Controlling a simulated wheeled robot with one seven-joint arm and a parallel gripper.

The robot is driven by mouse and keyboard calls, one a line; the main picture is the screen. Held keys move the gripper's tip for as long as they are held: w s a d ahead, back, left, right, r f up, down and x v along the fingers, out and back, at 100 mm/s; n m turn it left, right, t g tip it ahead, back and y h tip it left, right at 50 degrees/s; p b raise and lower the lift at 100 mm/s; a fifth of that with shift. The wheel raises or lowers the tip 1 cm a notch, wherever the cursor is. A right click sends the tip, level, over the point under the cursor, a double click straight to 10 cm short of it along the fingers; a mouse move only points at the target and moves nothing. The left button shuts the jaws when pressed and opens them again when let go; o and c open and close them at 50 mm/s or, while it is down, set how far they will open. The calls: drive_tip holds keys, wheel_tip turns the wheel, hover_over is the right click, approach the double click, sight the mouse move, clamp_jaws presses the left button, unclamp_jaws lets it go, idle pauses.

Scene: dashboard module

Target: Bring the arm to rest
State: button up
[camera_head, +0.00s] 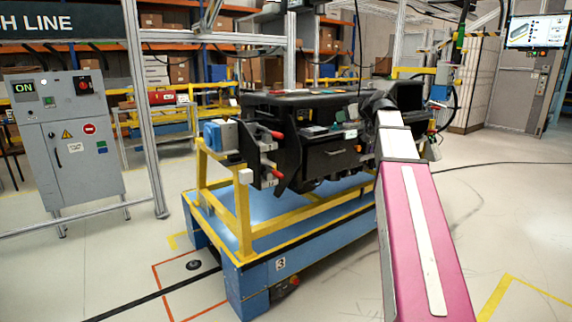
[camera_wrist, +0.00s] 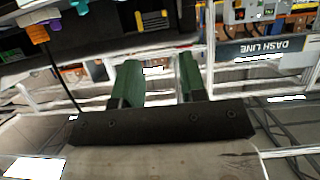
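My arm (camera_head: 425,235), with pink and white links, stretches from the lower right forward to the right part of the dashboard module in the head view. My gripper (camera_wrist: 159,80) shows in the wrist view as two green fingers standing apart, with nothing held between them. In the head view its fingers cannot be made out at the far end of the arm. The black dashboard module (camera_head: 325,153) sits on a yellow frame above a blue cart (camera_head: 310,245). The wrist view is turned upside down, and a dark surface lies along its top.
Shelves with boxes line the back. A monitor (camera_head: 537,32) hangs at the upper right. The floor (camera_head: 510,215) to the right of the arm is open, with a cable farther back.

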drive_tip(key=s+a+f+m+g+h, duration=0.1)
drive_tip(key=s+f+g, duration=0.15)
drive_tip(key=f, duration=0.75)
drive_tip(key=s+a+f+m+g+h, duration=0.1)
drive_tip(key=s+f+m, duration=0.15)
drive_tip(key=f, duration=0.75)
drive_tip(key=s+a+f+g+h, duration=0.1)
drive_tip(key=s+f+g, duration=0.15)
drive_tip(key=f, duration=0.75)
drive_tip(key=s+f+m+g+h, duration=0.3)
drive_tip(key=s+f+g+h, duration=0.2)
drive_tip(key=s+f, duration=1.5)
wheel_tip(320, 180, down, 4)
drive_tip(key=shift+s+a+f+m, duration=0.1)
drive_tip(key=shift+s+a+m, duration=0.05)
drive_tip(key=shift+a+m, duration=0.2)
